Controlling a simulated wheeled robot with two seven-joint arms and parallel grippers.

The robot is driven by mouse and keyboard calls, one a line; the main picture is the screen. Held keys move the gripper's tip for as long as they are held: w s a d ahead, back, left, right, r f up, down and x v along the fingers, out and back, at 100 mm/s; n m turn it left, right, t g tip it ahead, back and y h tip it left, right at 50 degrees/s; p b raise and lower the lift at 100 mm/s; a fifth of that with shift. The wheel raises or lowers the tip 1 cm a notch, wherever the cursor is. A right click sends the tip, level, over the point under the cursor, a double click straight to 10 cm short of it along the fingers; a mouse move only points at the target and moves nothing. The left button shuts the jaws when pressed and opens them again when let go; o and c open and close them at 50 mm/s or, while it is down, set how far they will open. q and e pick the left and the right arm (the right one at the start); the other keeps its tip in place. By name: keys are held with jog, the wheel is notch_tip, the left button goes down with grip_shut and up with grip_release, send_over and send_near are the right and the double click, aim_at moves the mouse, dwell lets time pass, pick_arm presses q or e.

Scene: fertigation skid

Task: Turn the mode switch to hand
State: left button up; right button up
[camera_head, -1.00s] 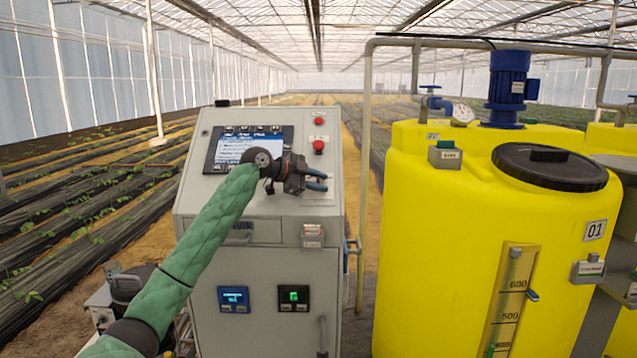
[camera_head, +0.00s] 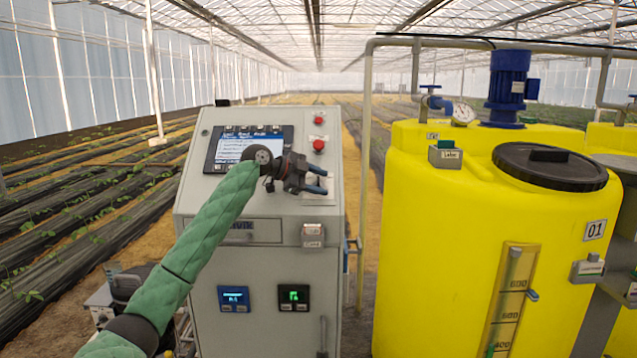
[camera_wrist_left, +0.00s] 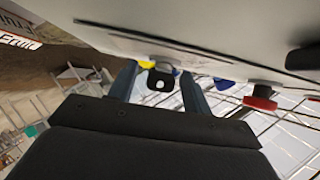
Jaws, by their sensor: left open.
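My left gripper (camera_head: 323,181) reaches over the sloping panel of the grey control cabinet (camera_head: 258,262), below the red buttons and right of the screen. Its fingers are apart. In the left wrist view, a black knob with a pale spot, apparently the mode switch (camera_wrist_left: 160,81), sits between the two fingers of the left gripper (camera_wrist_left: 160,88). I cannot tell whether either finger touches it. In the head view the gripper hides the switch, and its position marks cannot be read. My right gripper is not in view.
A red button (camera_head: 318,145) sits above the gripper, with a smaller red one (camera_head: 318,120) higher up. The lit screen (camera_head: 240,150) is at left. A grey pipe (camera_head: 365,200) and a yellow tank (camera_head: 440,250) stand right of the cabinet.

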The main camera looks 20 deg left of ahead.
pick_arm(q)
jog(key=shift+s+a+r, duration=0.15)
jog(key=shift+s+a, duration=0.1)
jog(key=shift+a, duration=0.1)
jog(key=b+v, duration=0.2)
jog(key=v, duration=0.4)
jog(key=shift+s+a+r, duration=0.2)
jog(key=shift+s+a, duration=0.05)
jog(key=shift+a, duration=0.05)
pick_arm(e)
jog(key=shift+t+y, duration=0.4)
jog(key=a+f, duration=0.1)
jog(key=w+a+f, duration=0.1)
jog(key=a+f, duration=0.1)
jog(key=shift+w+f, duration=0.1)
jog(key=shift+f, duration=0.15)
